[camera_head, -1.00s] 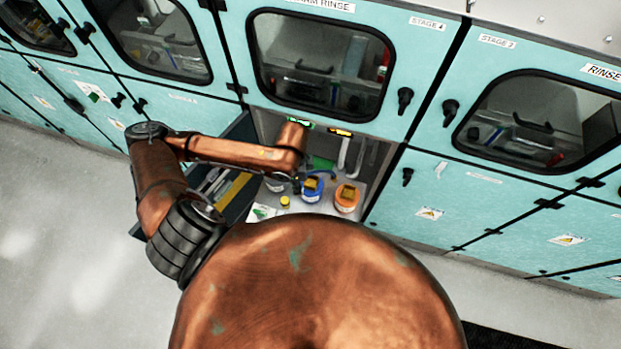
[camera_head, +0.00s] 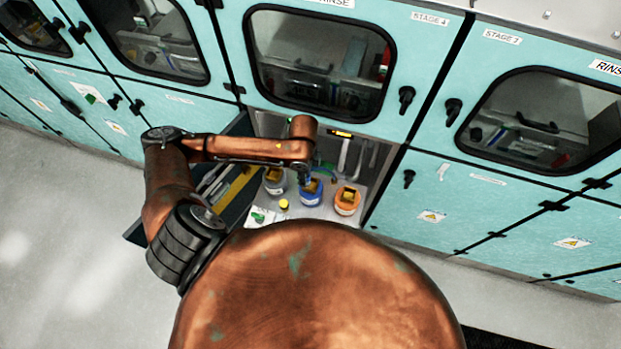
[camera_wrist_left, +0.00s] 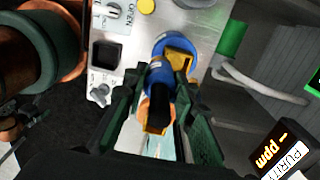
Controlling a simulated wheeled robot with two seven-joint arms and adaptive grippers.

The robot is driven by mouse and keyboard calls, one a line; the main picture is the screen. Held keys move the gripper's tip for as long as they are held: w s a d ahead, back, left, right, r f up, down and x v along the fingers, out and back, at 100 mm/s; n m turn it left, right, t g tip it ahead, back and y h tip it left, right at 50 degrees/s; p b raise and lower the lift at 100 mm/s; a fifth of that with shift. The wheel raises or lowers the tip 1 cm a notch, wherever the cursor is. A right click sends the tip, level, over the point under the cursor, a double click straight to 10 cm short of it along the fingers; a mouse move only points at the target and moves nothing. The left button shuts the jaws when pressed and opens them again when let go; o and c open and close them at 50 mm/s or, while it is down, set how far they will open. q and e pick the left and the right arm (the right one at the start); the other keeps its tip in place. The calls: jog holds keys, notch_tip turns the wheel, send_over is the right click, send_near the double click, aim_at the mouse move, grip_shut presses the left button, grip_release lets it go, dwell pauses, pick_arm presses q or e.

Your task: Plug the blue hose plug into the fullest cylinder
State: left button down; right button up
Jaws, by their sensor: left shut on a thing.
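My left gripper (camera_wrist_left: 156,88) is shut on a blue hose plug (camera_wrist_left: 159,74) with an orange-yellow part at its near end. Behind the plug in the left wrist view is a blue-rimmed container (camera_wrist_left: 162,42) with a yellow top; I cannot tell whether the plug touches it. In the head view my left arm reaches into the open bay, over the blue container (camera_head: 312,196). A grey-white container (camera_head: 275,186) stands left of it and an orange one (camera_head: 346,204) right. Fill levels cannot be read. My right gripper is out of view.
A panel (camera_wrist_left: 105,78) with an OPEN switch and a black socket (camera_wrist_left: 106,54) shows in the wrist view, with pale pipes (camera_wrist_left: 258,86) and a PURITY display (camera_wrist_left: 285,150). Teal cabinets flank the bay.

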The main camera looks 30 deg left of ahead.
pick_arm(q)
jog(key=shift+w+f, duration=0.55)
jog(key=shift+f, duration=0.7)
jog(key=shift+w+f, duration=0.6)
jog(key=shift+f, duration=0.6)
jog(key=shift+w+f, duration=0.55)
jog(key=shift+f, duration=0.7)
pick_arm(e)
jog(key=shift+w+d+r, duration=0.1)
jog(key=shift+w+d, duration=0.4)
pick_arm(q)
jog(key=shift+f, duration=0.1)
jog(key=c, duration=1.6)
grip_release()
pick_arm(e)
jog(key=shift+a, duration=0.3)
pick_arm(q)
notch_tip(320, 180, up, 12)
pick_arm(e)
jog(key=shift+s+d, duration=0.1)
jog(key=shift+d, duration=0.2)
pick_arm(q)
jog(key=shift+s+d, duration=0.1)
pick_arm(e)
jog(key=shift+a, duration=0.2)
